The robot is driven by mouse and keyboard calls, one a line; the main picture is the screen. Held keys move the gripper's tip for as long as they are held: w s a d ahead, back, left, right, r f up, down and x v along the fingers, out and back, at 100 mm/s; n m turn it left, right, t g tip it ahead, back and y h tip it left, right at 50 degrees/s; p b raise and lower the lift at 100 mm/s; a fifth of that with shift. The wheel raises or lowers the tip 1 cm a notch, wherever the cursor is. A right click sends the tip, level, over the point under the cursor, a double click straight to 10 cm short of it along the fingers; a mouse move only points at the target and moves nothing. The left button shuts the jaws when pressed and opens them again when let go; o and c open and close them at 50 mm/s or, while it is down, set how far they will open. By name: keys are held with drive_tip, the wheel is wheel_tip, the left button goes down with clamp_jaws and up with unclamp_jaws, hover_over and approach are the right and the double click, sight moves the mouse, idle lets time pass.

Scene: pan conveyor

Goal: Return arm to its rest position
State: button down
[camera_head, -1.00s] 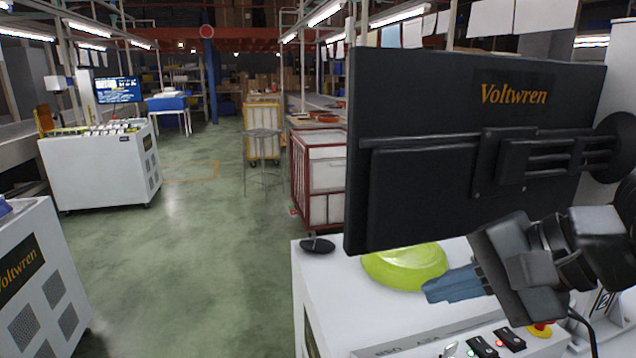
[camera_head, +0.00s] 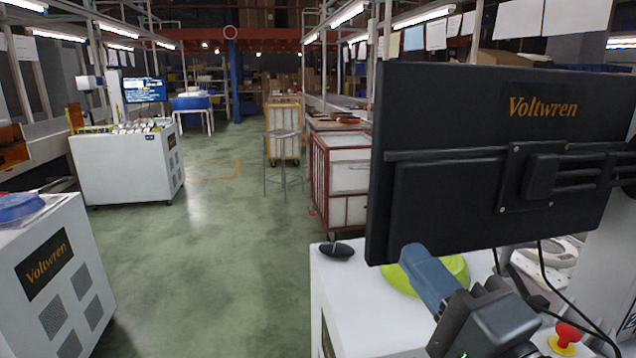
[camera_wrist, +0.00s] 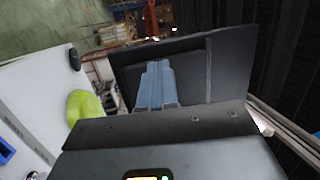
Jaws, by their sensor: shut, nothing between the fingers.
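My gripper (camera_head: 422,268) is at the lower right in the head view, in front of the lower edge of a large black monitor. Its blue fingers are together with nothing between them, and they also show in the wrist view (camera_wrist: 157,84). A yellow-green round pan or dish (camera_head: 452,272) lies on the white cabinet top behind the gripper, partly hidden by it. The same dish shows at the left in the wrist view (camera_wrist: 84,106), apart from the fingers.
The black monitor (camera_head: 505,110) stands close to my gripper and arm. A black mouse (camera_head: 337,250) lies on the white cabinet (camera_head: 345,290). A red emergency button (camera_head: 568,334) is at the lower right. Open green floor (camera_head: 215,260) lies to the left, with a red-framed cart (camera_head: 318,185) beyond.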

drive_tip(key=s+d+f+n+g+h, duration=0.3)
drive_tip(key=s+f+h, duration=0.4)
drive_tip(key=s+f, duration=0.85)
drive_tip(key=s+d+f+n, duration=0.1)
drive_tip(key=s+d+n, duration=0.2)
drive_tip(key=s, duration=0.6)
drive_tip(key=s+d+f+n+g+p, duration=0.1)
drive_tip(key=s+d+n, duration=0.3)
drive_tip(key=s+n, duration=0.3)
drive_tip(key=s, duration=0.2)
drive_tip(key=shift+s+d+f+g, duration=0.2)
drive_tip(key=shift+s+d+g, duration=0.05)
drive_tip(key=shift+s+g, duration=0.05)
